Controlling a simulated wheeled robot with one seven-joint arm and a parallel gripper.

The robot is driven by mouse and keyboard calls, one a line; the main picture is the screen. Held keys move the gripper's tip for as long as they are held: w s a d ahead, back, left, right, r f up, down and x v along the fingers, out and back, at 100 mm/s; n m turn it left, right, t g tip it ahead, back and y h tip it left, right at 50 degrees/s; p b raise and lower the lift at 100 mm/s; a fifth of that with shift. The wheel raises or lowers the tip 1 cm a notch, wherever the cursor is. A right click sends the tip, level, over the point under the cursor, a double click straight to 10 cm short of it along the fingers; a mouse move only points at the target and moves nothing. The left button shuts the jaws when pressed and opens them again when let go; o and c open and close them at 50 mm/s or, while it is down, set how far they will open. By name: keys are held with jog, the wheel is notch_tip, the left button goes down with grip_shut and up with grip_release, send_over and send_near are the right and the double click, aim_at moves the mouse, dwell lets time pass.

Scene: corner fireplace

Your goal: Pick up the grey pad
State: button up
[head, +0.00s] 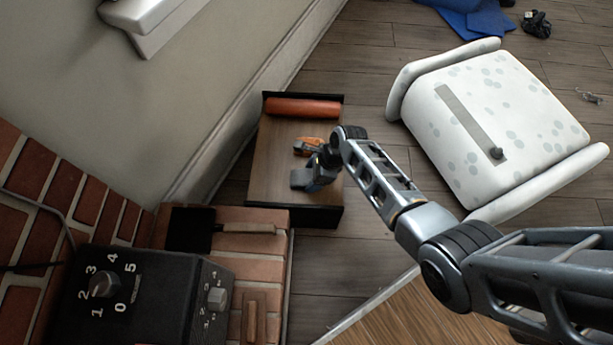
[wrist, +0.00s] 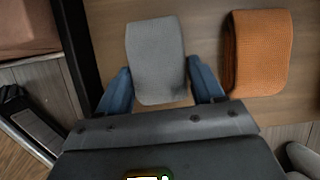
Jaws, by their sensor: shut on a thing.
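The grey pad (wrist: 155,50) lies between the two blue fingers of my gripper (wrist: 160,82) in the wrist view. The fingers are shut on its near part, and its far end sticks out beyond them. In the head view a small part of the grey pad (head: 301,179) shows at the left of my gripper (head: 313,180), over the near part of a low wooden table (head: 268,165) with dark ends. I cannot tell whether the pad touches the tabletop.
A folded orange cloth (wrist: 258,50) lies right of the pad in the wrist view. A reddish roll (head: 302,107) lies at the table's far end. A brick ledge (head: 255,243) with a black box (head: 150,290) stands near left. A white spotted armchair (head: 490,120) stands right.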

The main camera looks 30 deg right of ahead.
aim_at(305, 176)
notch_tip(305, 176, up, 5)
jog(key=p, duration=0.3)
jog(key=shift+f, duration=0.1)
jog(key=s+d+r+p, duration=0.1)
jog(key=s+d+r, duration=0.1)
jog(key=d, duration=0.1)
jog(key=s+d+r+p, duration=0.2)
jog(key=d, duration=0.1)
jog(key=s+d+r+p, duration=0.1)
jog(key=s+d+r, duration=0.1)
jog(key=d, duration=0.1)
jog(key=shift+s+d+r+p, duration=0.1)
jog(key=shift+s+d+p, duration=0.15)
jog(key=shift+s+p, duration=0.1)
